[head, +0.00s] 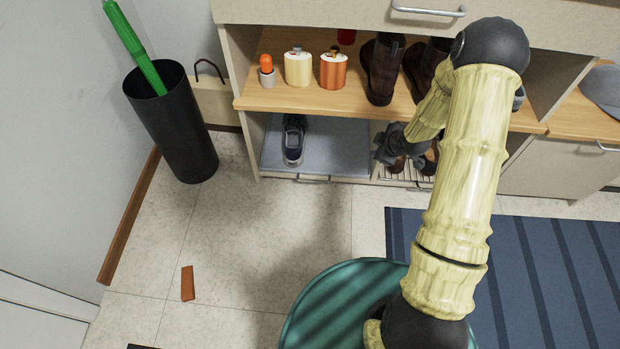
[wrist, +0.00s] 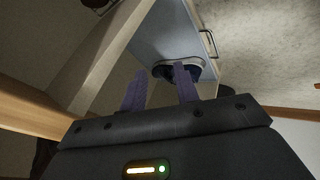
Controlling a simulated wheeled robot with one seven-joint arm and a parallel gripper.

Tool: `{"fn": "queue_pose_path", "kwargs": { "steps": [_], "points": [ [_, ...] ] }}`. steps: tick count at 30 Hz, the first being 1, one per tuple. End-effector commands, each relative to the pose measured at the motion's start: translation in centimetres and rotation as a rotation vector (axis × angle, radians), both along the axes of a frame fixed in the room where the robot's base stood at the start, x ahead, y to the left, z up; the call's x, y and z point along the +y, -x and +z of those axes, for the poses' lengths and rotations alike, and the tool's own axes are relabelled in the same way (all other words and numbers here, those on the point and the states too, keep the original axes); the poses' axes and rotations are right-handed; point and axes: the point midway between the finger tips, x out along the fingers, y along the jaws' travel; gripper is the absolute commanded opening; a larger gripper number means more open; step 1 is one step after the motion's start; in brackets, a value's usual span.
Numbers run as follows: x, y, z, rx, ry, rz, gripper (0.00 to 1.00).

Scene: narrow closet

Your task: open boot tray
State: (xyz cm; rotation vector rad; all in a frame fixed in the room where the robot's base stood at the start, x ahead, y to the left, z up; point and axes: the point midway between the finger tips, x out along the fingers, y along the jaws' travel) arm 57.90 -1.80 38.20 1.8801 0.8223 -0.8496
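Two low pull-out trays sit under the shelf, and I cannot tell by looks alone which is called the boot tray. The left one is a flat blue-grey tray (head: 335,147) with a dark shoe (head: 293,140) on it and a front handle (head: 311,180). The right one is a slatted tray (head: 397,177) with brown footwear, partly hidden by my arm. My gripper (head: 384,150) is near the divider between them. In the wrist view its purple fingers (wrist: 160,78) are apart with nothing held; the blue-grey tray (wrist: 160,32), its handle (wrist: 209,43) and the shoe (wrist: 178,71) lie beyond.
The wooden shelf (head: 290,98) above holds bottles and dark boots (head: 382,68). A black bin (head: 178,130) with a green umbrella stands left. A reddish-brown piece (head: 187,283) lies on the floor. A blue striped rug (head: 540,280) lies right. Floor before the left tray is clear.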

Motion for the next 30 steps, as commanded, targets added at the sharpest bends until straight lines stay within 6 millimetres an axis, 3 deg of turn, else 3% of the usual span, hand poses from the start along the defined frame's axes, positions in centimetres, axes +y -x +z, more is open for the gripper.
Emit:
{"fn": "queue_pose_path", "kwargs": {
  "steps": [1, 7, 14, 24, 30],
  "points": [
    [0.2, -0.4, -2.1, -0.024, 0.0, 0.057, 0.31],
    [1.5, -1.6, -8.3, -0.172, -0.001, 0.284, 0.31],
    [3.6, -0.8, -14.8, -0.382, -0.015, 0.49, 0.31],
    [7.1, 4.2, -22.3, -0.75, -0.026, 0.656, 0.31],
    [8.4, 7.0, -24.1, -0.909, -0.013, 0.673, 0.31]
  ]
}}
